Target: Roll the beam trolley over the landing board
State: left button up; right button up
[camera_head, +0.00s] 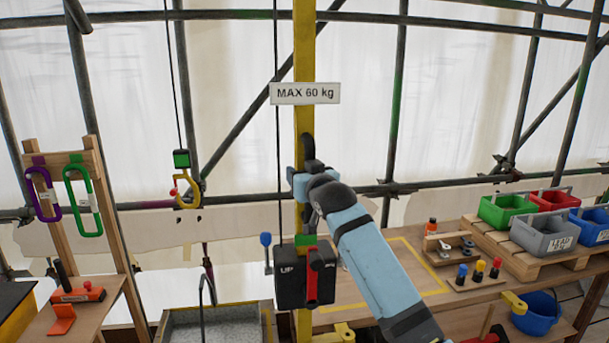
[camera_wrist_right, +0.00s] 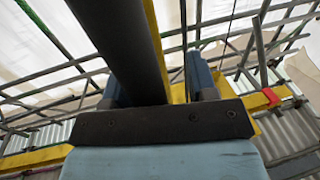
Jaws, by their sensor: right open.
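I cannot tell whether this is the beam trolley. A yellow hook (camera_head: 186,191) under a green block hangs from a line at the left. A yellow-outlined area (camera_head: 405,242) on the wooden bench may be the landing board. My left gripper is not in view.
Green, red, grey and blue bins (camera_head: 545,235) stand on a pallet at the right. A rack (camera_head: 60,175) with purple and green loops stands left. A grey trough (camera_head: 215,325) is below the hook.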

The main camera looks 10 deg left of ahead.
jog(key=b+v, duration=0.3)
jog(key=v, duration=1.1)
jog(key=shift+b, duration=0.4)
jog(key=s+d+f+m+g+h, duration=0.15)
jog(key=d+f, duration=0.25)
jog(key=f, duration=0.6)
jog(key=s+d+f+h, duration=0.1)
jog(key=s+d+f, duration=0.2)
jog(key=f, duration=0.7)
jog(key=s+d+f+m+h, duration=0.15)
jog(key=d+f, duration=0.25)
jog(key=f, duration=0.6)
jog(key=s+d+f+g, duration=0.1)
jog(key=s+d+f, duration=0.3)
jog(key=s+f, duration=0.3)
jog(key=s+d+f+g+h, duration=0.1)
jog(key=s+d+f, duration=0.3)
jog(key=s+f, duration=0.4)
jog(key=s+d+f+g, duration=0.1)
jog(key=s+d+f, duration=0.3)
jog(key=s+f, duration=0.4)
jog(key=s, duration=0.6)
jog(key=shift+f+h, duration=0.2)
jog(key=shift+h, duration=0.1)
